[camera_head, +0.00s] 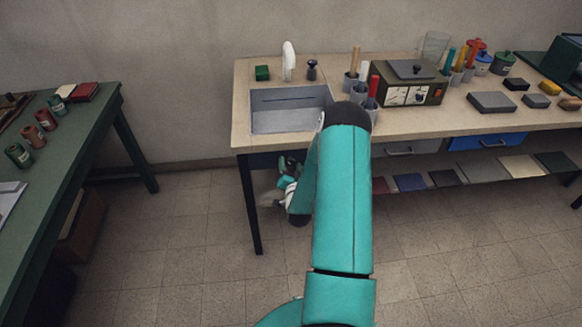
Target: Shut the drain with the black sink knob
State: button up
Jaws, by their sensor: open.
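A black sink knob (311,70) stands upright on the counter behind the right part of the sink. The grey sink basin (290,118) is set into the left end of the beige counter. A thin dark line runs along its back wall; I cannot make out the drain or whether it is open. A white faucet (288,60) stands left of the knob. My arm reaches up past the counter's front edge and hides the counter right of the basin. My gripper (281,192) is open, small and partly hidden, below the counter's front edge, apart from the knob.
Cups with coloured tools (360,88) and a dark box with dials (408,84) stand right of the sink. A green table (70,130) is at left. The floor between the tables is clear.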

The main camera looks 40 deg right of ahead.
jog(key=c, duration=1)
jog(key=shift+n, duration=0.4)
jog(key=n, duration=0.3)
jog(key=shift+a+n, duration=0.1)
jog(key=shift+n, duration=0.2)
jog(key=n, duration=0.4)
jog(key=shift+n, duration=0.3)
jog(key=n, duration=0.5)
jog(key=shift+f+n, duration=0.1)
jog(key=shift+n, duration=1.9)
